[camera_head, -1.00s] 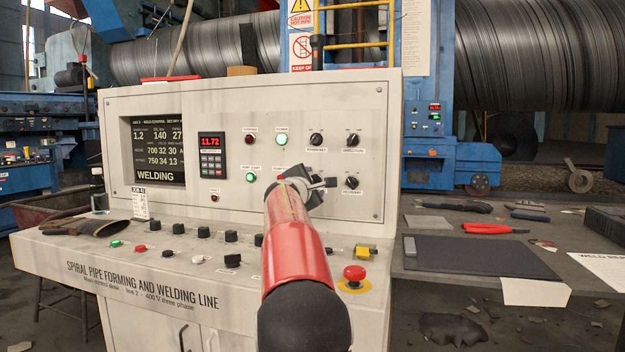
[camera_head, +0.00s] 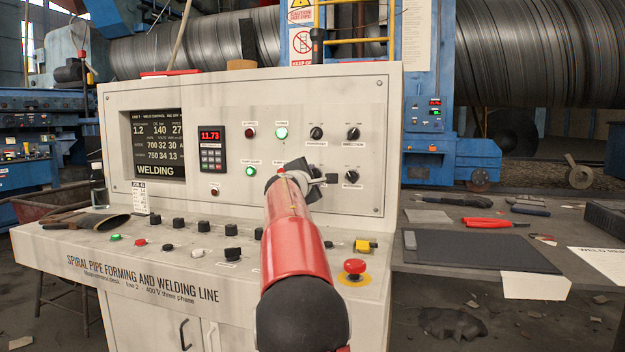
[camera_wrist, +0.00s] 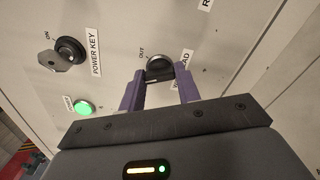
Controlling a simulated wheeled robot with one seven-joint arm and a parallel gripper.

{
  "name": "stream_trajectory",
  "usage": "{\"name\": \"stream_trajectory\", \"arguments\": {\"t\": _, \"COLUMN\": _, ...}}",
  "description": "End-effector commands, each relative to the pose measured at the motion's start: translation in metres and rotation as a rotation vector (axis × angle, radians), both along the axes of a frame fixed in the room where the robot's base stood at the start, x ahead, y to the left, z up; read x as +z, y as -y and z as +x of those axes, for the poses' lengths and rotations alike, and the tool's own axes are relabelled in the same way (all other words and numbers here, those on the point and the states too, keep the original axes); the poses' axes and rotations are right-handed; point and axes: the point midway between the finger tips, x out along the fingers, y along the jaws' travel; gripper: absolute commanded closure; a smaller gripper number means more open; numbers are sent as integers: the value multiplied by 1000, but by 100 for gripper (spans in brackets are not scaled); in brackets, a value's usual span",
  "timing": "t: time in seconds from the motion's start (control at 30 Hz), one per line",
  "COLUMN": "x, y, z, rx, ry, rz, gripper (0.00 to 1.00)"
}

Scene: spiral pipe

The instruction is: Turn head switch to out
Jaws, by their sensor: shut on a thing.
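The head switch (camera_wrist: 158,66) is a dark round knob on the pale panel, with an OUT mark at its upper left. Its label is partly covered by a finger; the end reads "AD". My gripper (camera_wrist: 161,76) has its two purple fingers on either side of the knob, shut on it. Which way the knob's pointer faces cannot be told. In the head view my gripper (camera_head: 316,180) is at the lower middle of the upright panel, and my red arm hides the switch.
A power key switch (camera_wrist: 68,54) and a lit green lamp (camera_wrist: 84,107) are beside the knob. A dark knob (camera_head: 352,176) is close right of my gripper. A red emergency button (camera_head: 355,267) and yellow switch (camera_head: 364,246) stand on the desk below.

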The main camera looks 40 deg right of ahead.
Motion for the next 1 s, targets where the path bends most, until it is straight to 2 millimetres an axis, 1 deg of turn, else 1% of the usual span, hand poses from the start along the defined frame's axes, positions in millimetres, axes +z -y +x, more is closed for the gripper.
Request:
{"name": "stream_trajectory", "arguments": {"t": 0.27, "x": -3, "y": 0, "z": 0, "rx": 0, "ry": 183, "rz": 93, "gripper": 90}}
{"name": "stream_trajectory", "arguments": {"t": 0.7, "x": -3, "y": 0, "z": 0, "rx": 0, "ry": 550, "rz": 285, "gripper": 90}}
{"name": "stream_trajectory", "arguments": {"t": 1.0, "x": -3, "y": 0, "z": 0, "rx": -1, "ry": 746, "rz": 388, "gripper": 90}}
